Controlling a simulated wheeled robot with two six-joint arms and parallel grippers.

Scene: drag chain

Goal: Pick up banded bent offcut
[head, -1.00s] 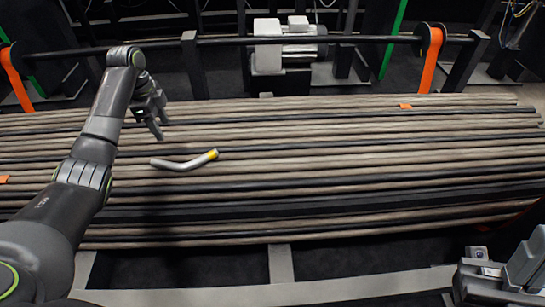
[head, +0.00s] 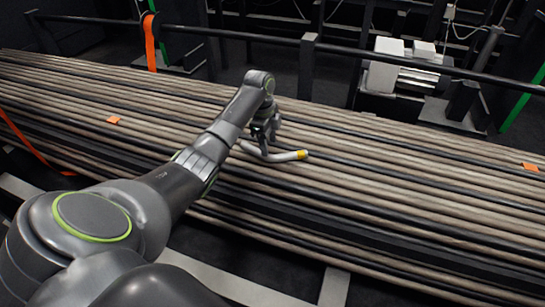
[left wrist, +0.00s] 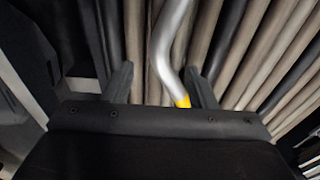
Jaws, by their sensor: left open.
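The banded bent offcut (head: 284,156) is a grey bent tube with a yellow band near its right end. It lies on the bundle of long rods (head: 400,170) in the head view. My left gripper (head: 265,146) is open above it and hides part of the tube near its left end. In the left wrist view the offcut (left wrist: 168,52) runs down between the two open fingers of my left gripper (left wrist: 158,82), its yellow band nearer the right finger. I cannot tell whether the fingers touch it. My right gripper is not in view.
Orange tags (head: 113,119) and (head: 530,167) lie on the rods. A dark horizontal bar (head: 250,36) with an orange strap (head: 150,42) crosses behind the bundle. A light grey machine (head: 400,68) stands at the back right.

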